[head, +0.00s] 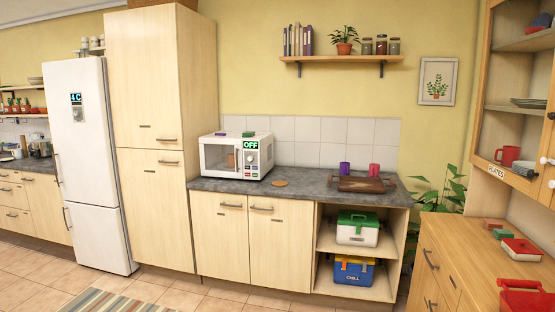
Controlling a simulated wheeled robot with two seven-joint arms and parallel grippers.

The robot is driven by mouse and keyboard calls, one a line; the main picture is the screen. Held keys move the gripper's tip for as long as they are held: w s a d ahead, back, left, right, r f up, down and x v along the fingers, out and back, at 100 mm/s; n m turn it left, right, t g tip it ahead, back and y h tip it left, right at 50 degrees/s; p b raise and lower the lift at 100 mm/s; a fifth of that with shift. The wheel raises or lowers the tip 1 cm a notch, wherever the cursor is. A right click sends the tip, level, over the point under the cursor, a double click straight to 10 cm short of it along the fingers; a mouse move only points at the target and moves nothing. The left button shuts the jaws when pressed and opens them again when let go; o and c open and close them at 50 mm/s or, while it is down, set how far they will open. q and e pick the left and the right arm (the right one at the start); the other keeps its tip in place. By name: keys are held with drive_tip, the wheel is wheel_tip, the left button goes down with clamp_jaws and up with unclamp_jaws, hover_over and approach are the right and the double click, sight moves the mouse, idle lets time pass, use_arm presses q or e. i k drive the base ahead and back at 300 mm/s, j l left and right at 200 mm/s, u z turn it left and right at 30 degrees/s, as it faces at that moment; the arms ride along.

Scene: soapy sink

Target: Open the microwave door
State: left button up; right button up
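The white microwave (236,156) stands on the dark grey counter, next to the tall wooden cabinet. Its door (221,158) has a dark window and looks shut. A brown item shows faintly behind the window. A control panel with a green "OFF" display (251,144) and several small buttons is on the right of its front. A purple and a green item lie on top of it. Neither of my grippers is in view.
Coolers (357,229) sit in the open shelf below. A white fridge (92,150) stands left. A wooden sideboard (465,250) stands right. The tiled floor before the counter is clear.

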sight(238, 143)
drive_tip(key=i+j+z, duration=0.4)
drive_tip(key=i, duration=0.35)
drive_tip(key=i+j+z, duration=0.35)
drive_tip(key=i+j, duration=0.35)
drive_tip(key=j, duration=0.1)
